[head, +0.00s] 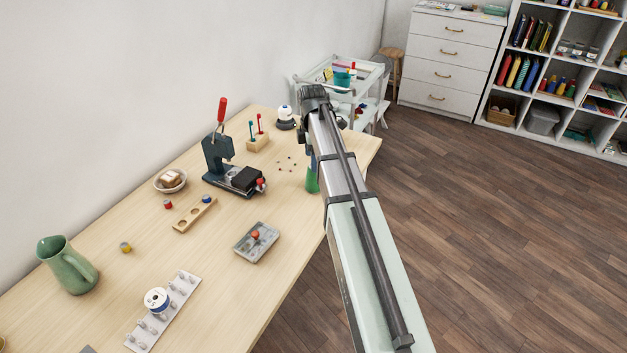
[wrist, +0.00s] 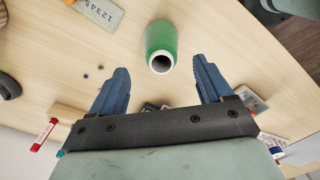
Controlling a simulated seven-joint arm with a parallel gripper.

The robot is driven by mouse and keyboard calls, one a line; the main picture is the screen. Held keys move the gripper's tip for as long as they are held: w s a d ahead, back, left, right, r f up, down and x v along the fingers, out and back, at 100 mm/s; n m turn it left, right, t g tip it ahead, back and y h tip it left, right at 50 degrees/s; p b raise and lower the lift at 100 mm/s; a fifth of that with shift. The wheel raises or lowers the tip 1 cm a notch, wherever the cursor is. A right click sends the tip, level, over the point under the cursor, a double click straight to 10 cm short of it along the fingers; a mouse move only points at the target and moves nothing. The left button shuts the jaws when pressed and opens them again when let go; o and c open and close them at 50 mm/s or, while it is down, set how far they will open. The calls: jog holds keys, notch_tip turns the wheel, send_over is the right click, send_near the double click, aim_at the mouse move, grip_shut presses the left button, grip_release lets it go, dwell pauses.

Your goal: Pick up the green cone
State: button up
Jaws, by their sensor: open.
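The green cone (wrist: 161,40) stands on the wooden table in the wrist view, with its pale hollow top toward the camera. My gripper (wrist: 158,75) is open, its two blue fingers apart, with the cone just beyond the fingertips and roughly centred between them. Nothing is between the fingers. In the head view the cone (head: 311,180) shows partly beside my arm, near the table's right edge; the arm hides the rest of it. My gripper (head: 309,155) is mostly hidden behind the arm there.
A dark press (head: 222,160) with a red handle stands left of the cone. Small beads (head: 288,165) lie between them. A wooden holder (head: 257,143) with upright tools and a grey tray (head: 256,242) are nearby. A green jug (head: 66,266) stands far left. A numbered ruler (wrist: 100,12) lies near the cone.

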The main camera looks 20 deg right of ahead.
aim_at(313, 177)
jog(key=f, duration=0.4)
jog(key=shift+s+d+f, duration=0.15)
jog(key=shift+d+f, duration=0.05)
jog(key=shift+f, duration=0.2)
jog(key=c, duration=1.5)
jog(key=shift+o, duration=0.2)
jog(key=shift+r, duration=0.1)
